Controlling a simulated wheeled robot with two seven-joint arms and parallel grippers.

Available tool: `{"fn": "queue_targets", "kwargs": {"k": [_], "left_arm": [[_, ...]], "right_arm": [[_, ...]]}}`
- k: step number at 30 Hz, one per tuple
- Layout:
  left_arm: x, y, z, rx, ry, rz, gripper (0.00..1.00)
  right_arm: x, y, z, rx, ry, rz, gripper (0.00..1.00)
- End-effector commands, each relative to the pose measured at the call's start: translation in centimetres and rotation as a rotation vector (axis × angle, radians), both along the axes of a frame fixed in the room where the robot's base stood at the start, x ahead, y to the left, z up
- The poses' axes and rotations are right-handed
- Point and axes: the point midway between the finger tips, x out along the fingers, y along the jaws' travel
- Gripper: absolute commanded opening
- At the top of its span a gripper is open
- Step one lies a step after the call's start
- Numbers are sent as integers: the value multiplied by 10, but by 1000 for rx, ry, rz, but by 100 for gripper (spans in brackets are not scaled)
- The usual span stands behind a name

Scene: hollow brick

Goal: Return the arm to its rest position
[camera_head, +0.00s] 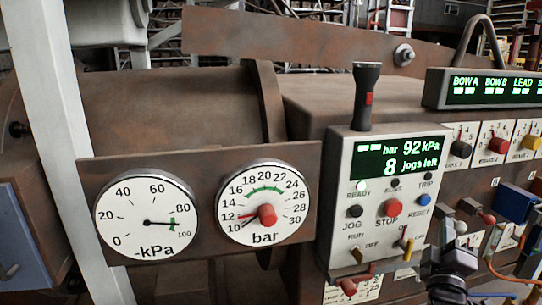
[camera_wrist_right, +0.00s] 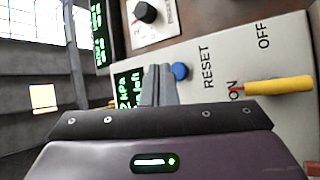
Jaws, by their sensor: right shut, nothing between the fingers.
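My right gripper (camera_head: 440,254) shows at the lower right of the head view, just right of the grey control box (camera_head: 340,215). In the right wrist view its fingers (camera_wrist_right: 158,72) are shut together with nothing between them. The blue RESET button (camera_wrist_right: 180,71) appears just right of the fingertips there; I cannot tell whether they touch it. In the head view the RESET button (camera_head: 424,200) is clear of the gripper. My left gripper is in neither view.
The box carries a red STOP button (camera_head: 390,208), a yellow switch (camera_head: 406,246) and a display reading 92 kPa and 8 jogs left. Two dials (camera_head: 146,212) (camera_head: 262,202) stand left. Switches, a blue block (camera_head: 515,204) and orange cables crowd the right.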

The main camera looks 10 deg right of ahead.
Motion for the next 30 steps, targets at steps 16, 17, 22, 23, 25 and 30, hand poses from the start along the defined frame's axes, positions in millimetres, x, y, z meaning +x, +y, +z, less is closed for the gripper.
{"fn": "queue_targets", "kwargs": {"k": [16, 17, 22, 23, 25, 30], "left_arm": [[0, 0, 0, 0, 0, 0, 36], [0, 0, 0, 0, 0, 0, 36], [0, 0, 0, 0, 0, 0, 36], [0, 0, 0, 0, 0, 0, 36], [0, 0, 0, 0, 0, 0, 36], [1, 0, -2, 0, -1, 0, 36]], "right_arm": [[-77, 180, -214, 1073, 735, 240, 0], [-87, 188, -221, 1115, 773, 222, 0], [-138, 218, -244, 1286, 942, 106, 0], [-146, 222, -247, 1309, 967, 83, 0], [-166, 231, -251, 1356, 1021, 26, 0], [-192, 242, -276, 1415, 1107, -82, 0]]}}
